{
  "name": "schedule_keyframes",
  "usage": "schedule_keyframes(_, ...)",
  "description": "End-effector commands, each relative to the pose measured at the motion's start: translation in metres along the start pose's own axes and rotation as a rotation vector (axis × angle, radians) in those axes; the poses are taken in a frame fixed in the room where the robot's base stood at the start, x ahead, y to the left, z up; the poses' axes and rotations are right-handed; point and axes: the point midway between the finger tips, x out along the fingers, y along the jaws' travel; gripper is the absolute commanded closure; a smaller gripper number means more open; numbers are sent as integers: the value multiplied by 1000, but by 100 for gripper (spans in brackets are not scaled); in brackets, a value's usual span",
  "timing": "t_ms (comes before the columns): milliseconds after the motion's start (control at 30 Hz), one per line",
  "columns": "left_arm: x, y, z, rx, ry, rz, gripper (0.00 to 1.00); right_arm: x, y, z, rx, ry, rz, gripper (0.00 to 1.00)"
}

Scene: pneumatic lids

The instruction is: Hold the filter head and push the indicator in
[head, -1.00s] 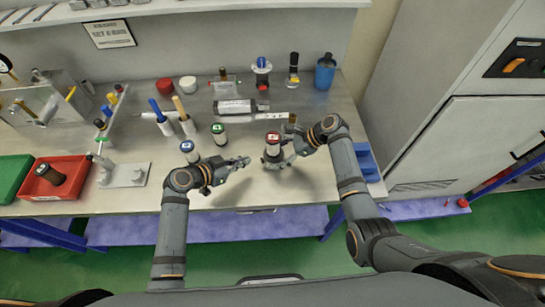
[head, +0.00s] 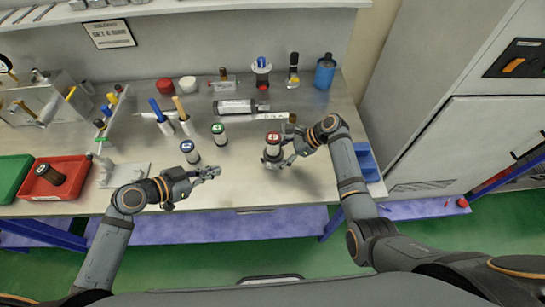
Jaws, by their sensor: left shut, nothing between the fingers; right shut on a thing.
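The filter head with a red cap (head: 273,139) stands upright near the front of the bench. My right gripper (head: 280,158) is shut on it from the right side. My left gripper (head: 214,172) is shut and empty, to the left of the held filter and apart from it, above the front of the bench. A blue-capped unit (head: 188,147) stands just behind my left gripper, and a green-capped unit (head: 218,132) stands behind and right of that. The indicator cannot be made out on the held filter at this size.
A red tray (head: 50,195) with a dark part and a green tray (head: 12,180) sit at the left. A grey cylinder (head: 236,106) lies behind the capped units. A blue cup (head: 325,72) stands at the back right. Bench between my grippers is clear.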

Motion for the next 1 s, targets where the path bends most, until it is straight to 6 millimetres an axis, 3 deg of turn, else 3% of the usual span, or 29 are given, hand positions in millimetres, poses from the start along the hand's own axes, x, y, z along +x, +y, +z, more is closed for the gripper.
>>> schedule_keyframes(200, -2, 0, -1, 0, 1, 0, 100, 0, 0, 1, -1, -1, -1, 60)
schedule_keyframes(233, -2, 0, -1, 0, 1, 0, 100, 0, 0, 1, -1, -1, -1, 31)
schedule_keyframes(433, -2, 0, 0, 0, 0, 0, 100, 0, 0, 0, -1, 0, -1, 6)
schedule_keyframes(767, -2, 0, 0, 0, 0, 0, 100, -1, 0, 0, 0, 1, -1, 6)
schedule_keyframes(867, -2, 0, 0, 0, 0, 0, 100, -11, -1, 0, -2, 0, -4, 6)
schedule_keyframes(1000, -2, 0, 0, 0, 0, 0, 100, -42, -1, -1, -3, 5, -5, 6)
